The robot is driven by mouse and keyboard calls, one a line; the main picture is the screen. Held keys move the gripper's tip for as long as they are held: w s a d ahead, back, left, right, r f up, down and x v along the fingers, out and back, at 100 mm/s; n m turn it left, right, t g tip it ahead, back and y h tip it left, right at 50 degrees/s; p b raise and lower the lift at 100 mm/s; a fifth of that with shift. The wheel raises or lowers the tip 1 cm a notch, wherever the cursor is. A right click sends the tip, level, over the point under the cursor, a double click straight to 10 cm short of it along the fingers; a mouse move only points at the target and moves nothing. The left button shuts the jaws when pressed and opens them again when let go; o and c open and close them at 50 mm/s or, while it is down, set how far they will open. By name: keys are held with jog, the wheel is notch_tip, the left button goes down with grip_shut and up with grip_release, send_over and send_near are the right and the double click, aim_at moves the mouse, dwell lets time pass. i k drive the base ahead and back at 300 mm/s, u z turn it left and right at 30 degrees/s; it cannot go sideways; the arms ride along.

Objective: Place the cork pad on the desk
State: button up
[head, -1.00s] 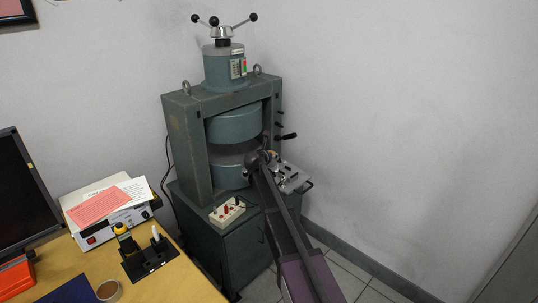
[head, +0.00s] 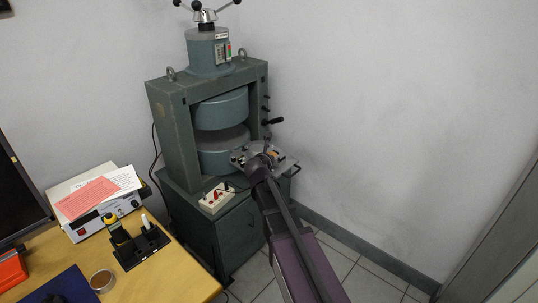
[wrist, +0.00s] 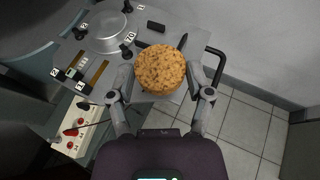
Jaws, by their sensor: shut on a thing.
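The round, speckled tan cork pad (wrist: 160,69) is held in my gripper (wrist: 161,78) in the wrist view, with one finger on each side of it. In the head view my gripper (head: 262,160) is at the magnet's right, in front of the metal plate with fittings (head: 285,164); the pad is mostly hidden by my arm there. The wooden desk (head: 190,285) is at the lower left of the head view, well away from my gripper.
The green magnet (head: 170,120) stands on a cabinet (head: 240,225), with a terminal box (head: 216,198) on its top. On the desk are a power supply (head: 85,232), black holder (head: 140,248), tape roll (head: 102,281) and blue mat (head: 65,285). Bare desk shows at the front right.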

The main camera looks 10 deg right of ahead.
aim_at(177, 284)
jog(key=z, duration=0.05)
jog(key=k, duration=1.7)
jog(key=u, duration=0.45)
jog(key=i, duration=0.5)
jog(key=u, duration=0.15)
